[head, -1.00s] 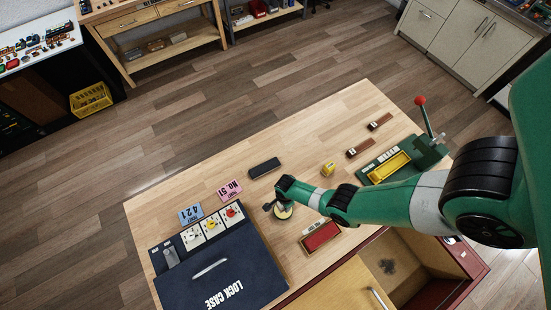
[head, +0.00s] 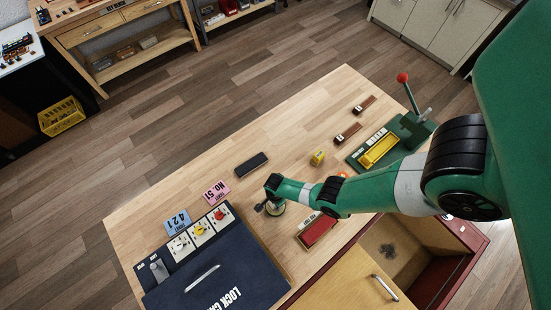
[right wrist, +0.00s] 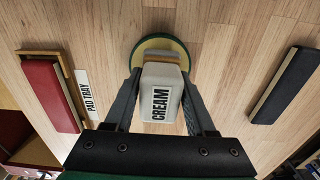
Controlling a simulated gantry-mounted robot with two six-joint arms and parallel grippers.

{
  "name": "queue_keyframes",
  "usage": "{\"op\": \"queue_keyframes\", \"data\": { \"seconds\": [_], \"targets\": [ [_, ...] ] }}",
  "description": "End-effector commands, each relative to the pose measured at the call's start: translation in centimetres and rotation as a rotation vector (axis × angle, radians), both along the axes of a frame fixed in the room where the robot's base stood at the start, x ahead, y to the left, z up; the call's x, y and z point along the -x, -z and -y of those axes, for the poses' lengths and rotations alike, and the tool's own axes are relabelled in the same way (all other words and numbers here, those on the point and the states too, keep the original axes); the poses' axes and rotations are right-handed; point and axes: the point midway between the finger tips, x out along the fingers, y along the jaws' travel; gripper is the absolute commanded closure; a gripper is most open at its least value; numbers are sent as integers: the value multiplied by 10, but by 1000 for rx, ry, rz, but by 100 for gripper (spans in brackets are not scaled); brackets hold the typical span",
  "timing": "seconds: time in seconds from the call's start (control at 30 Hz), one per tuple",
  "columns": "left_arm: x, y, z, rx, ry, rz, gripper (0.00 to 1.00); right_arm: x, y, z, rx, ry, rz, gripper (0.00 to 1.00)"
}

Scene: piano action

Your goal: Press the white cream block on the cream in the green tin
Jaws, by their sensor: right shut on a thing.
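My right gripper (right wrist: 160,90) is shut on the white cream block (right wrist: 158,100), which is lettered CREAM. A tan end piece shows at the block's far end. That end overlaps the round green tin (right wrist: 181,42) with pale yellow cream inside; I cannot tell whether it touches the cream. In the head view the green tin (head: 276,210) is partly hidden under my right gripper (head: 263,207), left of the red pad tray. The block cannot be made out clearly there. My left gripper is not in view.
The pad tray (head: 318,231) is right of the tin, the dark lock case (head: 225,265) left. A dark block (head: 251,163), a yellow object (head: 317,158) and a green fixture with a red-knobbed lever (head: 403,78) stand farther back. An open drawer (head: 392,250) is at the front.

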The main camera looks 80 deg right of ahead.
Motion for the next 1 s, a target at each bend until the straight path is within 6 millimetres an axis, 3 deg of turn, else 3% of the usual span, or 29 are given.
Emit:
{"op": "queue_keyframes", "data": {
  "seconds": [1.0],
  "targets": [
    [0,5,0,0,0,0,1,0,5,0,0,0,0,89]
  ]
}}
